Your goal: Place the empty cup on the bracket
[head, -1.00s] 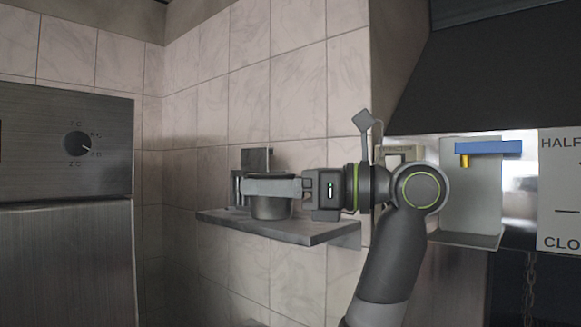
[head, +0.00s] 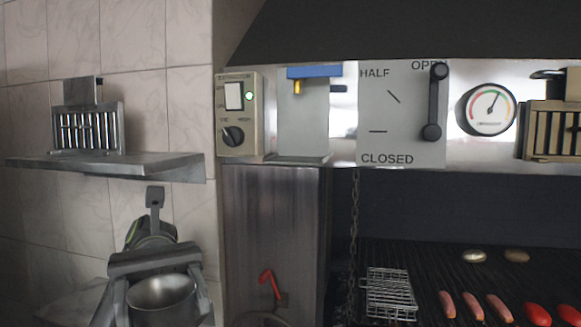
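The metal cup (head: 161,292) is at the lower left, seen from above into its hollow inside, which looks empty. My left gripper (head: 160,312) is shut on it, one finger along each side; the bottom edge of the picture cuts them off. My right gripper is out of view.
The wall shelf (head: 180,165) holds a slotted metal rack (head: 90,128). A switch box (head: 238,112) is left of the bracket; a damper plate (head: 400,125) and gauge (head: 490,108) are right. A chain (head: 354,230) hangs below. The grill (head: 420,260) holds food and a wire basket (head: 389,292).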

